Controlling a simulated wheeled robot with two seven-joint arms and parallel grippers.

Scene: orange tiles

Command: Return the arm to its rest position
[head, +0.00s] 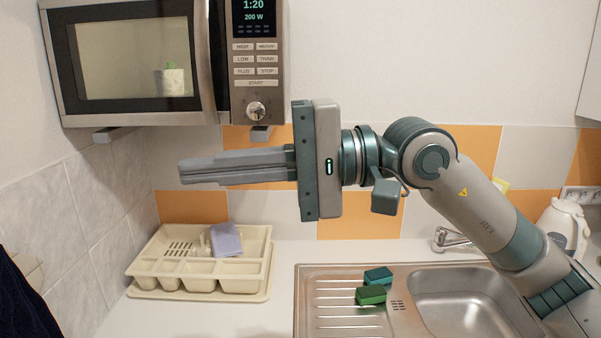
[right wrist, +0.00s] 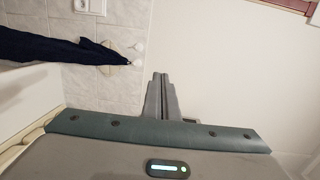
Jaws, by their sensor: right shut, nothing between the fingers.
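My right arm (head: 478,205) comes in from the right in the head view. Its gripper (head: 185,172) points left and is held in the air below the microwave, above the dish rack. The fingers are shut together with nothing between them. In the right wrist view the closed fingers (right wrist: 160,80) point up the picture towards the tiled wall. My left gripper does not show in the head view.
A microwave (head: 215,65) hangs at the upper left, door closed, with a cup behind its glass. A cream dish rack (head: 150,265) holds a lilac item (head: 226,240). Two sponges (head: 371,295) lie on the steel sink's drainboard (head: 325,310). A white kettle (head: 566,228) stands right. Dark cloth (right wrist: 50,46) hangs at left.

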